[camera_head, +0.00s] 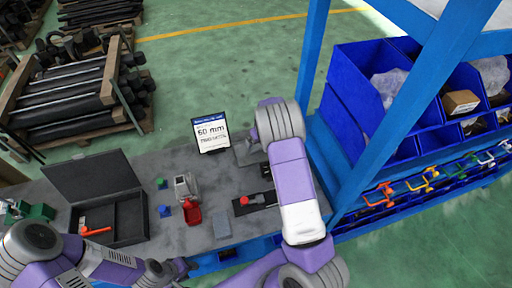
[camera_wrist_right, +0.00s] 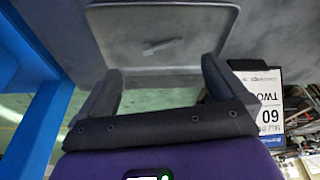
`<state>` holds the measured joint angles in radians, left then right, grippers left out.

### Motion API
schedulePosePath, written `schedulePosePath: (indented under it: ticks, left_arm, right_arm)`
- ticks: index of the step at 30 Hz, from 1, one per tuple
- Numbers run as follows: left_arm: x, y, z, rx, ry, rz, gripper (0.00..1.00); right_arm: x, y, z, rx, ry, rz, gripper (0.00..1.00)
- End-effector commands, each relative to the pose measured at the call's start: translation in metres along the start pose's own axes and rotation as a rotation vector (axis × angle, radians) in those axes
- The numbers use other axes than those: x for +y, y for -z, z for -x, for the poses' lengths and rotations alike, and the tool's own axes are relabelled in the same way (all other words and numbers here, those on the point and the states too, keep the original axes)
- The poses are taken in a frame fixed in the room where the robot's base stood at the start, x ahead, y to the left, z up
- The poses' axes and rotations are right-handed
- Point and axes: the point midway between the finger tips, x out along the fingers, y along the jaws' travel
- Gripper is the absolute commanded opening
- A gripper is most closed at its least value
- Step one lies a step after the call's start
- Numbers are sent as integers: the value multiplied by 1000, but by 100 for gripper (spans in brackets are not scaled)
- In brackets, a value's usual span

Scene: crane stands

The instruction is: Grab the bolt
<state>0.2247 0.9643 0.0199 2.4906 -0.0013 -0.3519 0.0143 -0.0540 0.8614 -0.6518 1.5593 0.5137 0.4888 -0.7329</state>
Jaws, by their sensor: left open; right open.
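A small grey piece that looks like the bolt (camera_wrist_right: 162,46) lies in a shallow grey tray (camera_wrist_right: 130,22) in the right wrist view. My right gripper (camera_wrist_right: 161,78) is open and empty, with one finger on each side of the tray's near part; the bolt lies beyond the fingertips, apart from them. In the head view the tray (camera_head: 243,153) is partly covered by my right arm, and the bolt cannot be made out there. My left gripper (camera_head: 168,268) is open and empty at the bench's front edge.
A blue rack post (camera_head: 375,120) and bins (camera_head: 355,95) stand at the right.

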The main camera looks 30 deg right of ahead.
Motion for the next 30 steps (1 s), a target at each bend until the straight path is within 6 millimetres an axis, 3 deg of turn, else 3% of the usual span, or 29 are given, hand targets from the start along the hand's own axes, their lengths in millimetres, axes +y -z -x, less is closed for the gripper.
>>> schedulePosePath:
  ticks: [15, 26, 30]
  left_arm:
    - [3, 0, 8, 0, 0, 0, 43]
    - [3, 0, 8, 0, 0, 0, 43]
    - [3, 0, 8, 0, 0, 0, 43]
  right_arm:
    - [-4, -1, -63, -2, 0, 4, 99]
    - [-4, 0, -71, 1, 1, 3, 99]
    - [-4, 0, -71, 1, 1, 3, 78]
